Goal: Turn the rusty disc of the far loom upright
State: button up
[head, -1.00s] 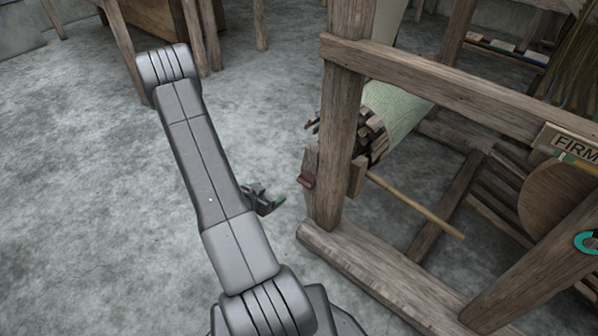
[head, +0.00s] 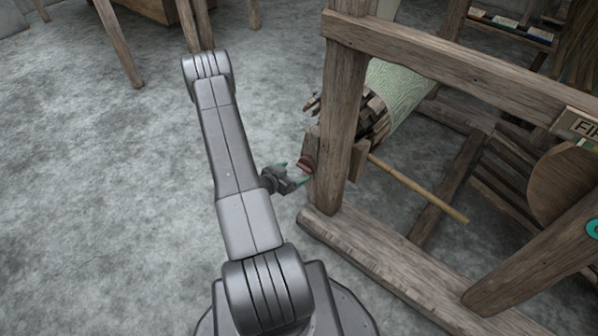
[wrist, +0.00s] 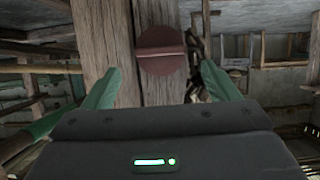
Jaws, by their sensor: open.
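In the wrist view the bar lies about level. The disc also shows small in the head view (head: 306,163), on the loom post's left side. My gripper (head: 296,172) is just left of the disc. Its green-tipped fingers are open and empty. In the wrist view my gripper (wrist: 155,88) has one finger on each side below the disc, apart from it.
The loom frame (head: 345,100) stands close on the right, with a green cloth roll (head: 396,90) and a wooden rod (head: 420,190) behind the post. A base beam (head: 380,255) runs along the floor. Bare concrete floor (head: 110,200) is free at left.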

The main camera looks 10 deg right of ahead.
aim_at(303, 168)
jog(key=shift+b+x, duration=0.3)
jog(key=shift+x, duration=1.7)
jog(key=c, duration=1)
